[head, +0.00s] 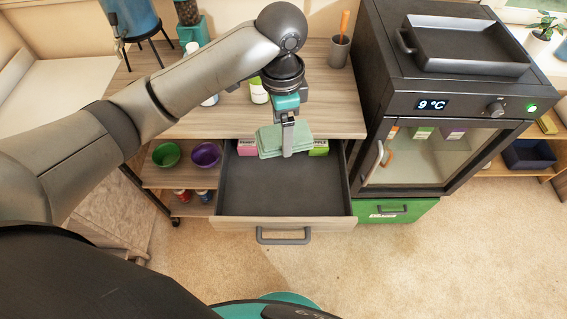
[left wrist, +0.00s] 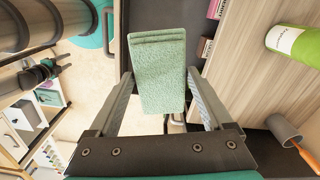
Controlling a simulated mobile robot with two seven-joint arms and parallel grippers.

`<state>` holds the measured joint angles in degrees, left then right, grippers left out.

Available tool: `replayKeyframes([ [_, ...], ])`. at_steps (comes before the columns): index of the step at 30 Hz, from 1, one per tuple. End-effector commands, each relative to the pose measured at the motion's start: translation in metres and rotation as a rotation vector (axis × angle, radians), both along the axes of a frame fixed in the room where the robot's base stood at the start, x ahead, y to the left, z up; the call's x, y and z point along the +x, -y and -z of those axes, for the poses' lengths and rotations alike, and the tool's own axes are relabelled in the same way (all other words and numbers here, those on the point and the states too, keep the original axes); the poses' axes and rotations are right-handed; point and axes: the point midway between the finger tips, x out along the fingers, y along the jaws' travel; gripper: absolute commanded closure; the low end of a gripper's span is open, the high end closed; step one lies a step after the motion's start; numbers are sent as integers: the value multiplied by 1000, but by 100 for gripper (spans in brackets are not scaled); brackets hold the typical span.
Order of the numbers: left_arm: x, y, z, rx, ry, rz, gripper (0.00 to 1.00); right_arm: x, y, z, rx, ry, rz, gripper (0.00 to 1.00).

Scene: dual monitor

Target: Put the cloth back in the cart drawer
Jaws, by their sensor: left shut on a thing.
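The light green folded cloth (head: 272,141) hangs in my left gripper (head: 288,150), over the back part of the open cart drawer (head: 285,188). In the left wrist view the cloth (left wrist: 158,70) lies between the two fingers of the left gripper (left wrist: 163,95). The head view does not show clearly whether the cloth touches the drawer. A pink box (head: 247,147) and a green-and-pink box (head: 319,148) are at the back of the drawer, on either side of the cloth.
The wooden cart top (head: 335,105) lies behind the drawer, with a green-labelled bottle (head: 258,90) and a grey cup (head: 339,50). Bowls (head: 205,155) sit on the left shelf. A black fridge (head: 440,100) stands close on the right. The drawer's front part is empty.

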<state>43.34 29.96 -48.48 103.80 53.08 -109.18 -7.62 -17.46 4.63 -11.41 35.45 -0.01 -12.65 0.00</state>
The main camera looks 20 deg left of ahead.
Motion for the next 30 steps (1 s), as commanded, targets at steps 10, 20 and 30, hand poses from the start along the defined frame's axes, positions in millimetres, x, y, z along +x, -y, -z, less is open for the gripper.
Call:
replayKeyframes([
  [10,-3,3,32,-1,-1,234,61,0,0,-2,0,0,0,50],
  [20,-4,2,110,1,-4,242,61,3,0,21,1,5,-1,50],
  [30,-4,3,182,1,0,243,61,4,-1,43,1,7,-1,50],
])
